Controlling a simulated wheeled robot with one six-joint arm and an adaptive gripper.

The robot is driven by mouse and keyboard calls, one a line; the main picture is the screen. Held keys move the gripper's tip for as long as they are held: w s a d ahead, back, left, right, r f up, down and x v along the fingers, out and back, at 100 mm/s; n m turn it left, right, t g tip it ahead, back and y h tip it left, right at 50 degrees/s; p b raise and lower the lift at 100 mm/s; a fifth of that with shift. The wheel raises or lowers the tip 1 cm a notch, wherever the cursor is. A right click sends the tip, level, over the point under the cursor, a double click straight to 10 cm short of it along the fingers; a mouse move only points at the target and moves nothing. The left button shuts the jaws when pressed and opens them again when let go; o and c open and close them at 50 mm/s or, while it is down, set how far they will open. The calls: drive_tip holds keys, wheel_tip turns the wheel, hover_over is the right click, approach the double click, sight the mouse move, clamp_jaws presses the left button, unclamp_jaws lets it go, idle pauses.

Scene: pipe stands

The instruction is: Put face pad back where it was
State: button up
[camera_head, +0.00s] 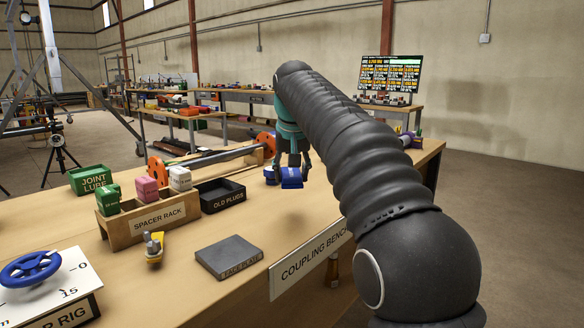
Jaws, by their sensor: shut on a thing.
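My gripper (291,166), with teal and dark fingers, points down at the far part of the bench. It is shut on a small blue piece (291,178) with a pale mark, right at its fingertips. Another bit of blue shows just left of it; I cannot tell if it is the same piece. I cannot tell whether the blue piece touches the bench. A flat dark grey block (229,255) with lettering that seems to read "FACE PLATE" lies near the front edge. I cannot tell which thing is the face pad.
A wooden spacer rack (152,222) holds green, pink and white blocks. A black "OLD PLUGS" tray (221,196) stands beside it. A yellow tool (154,249) lies in front. A long bar with orange ends (205,157) lies behind. My arm hides the bench's right part.

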sight(292, 181)
drive_tip(key=shift+f+b, duration=2.9)
drive_tip(key=shift+f, duration=1.45)
drive_tip(key=shift+f, duration=0.25)
drive_tip(key=o, duration=0.8)
drive_tip(key=shift+c, duration=0.2)
drive_tip(key=o, duration=0.6)
drive_tip(key=shift+r, duration=0.15)
drive_tip(key=shift+p+v, duration=2.4)
drive_tip(key=shift+v, duration=1)
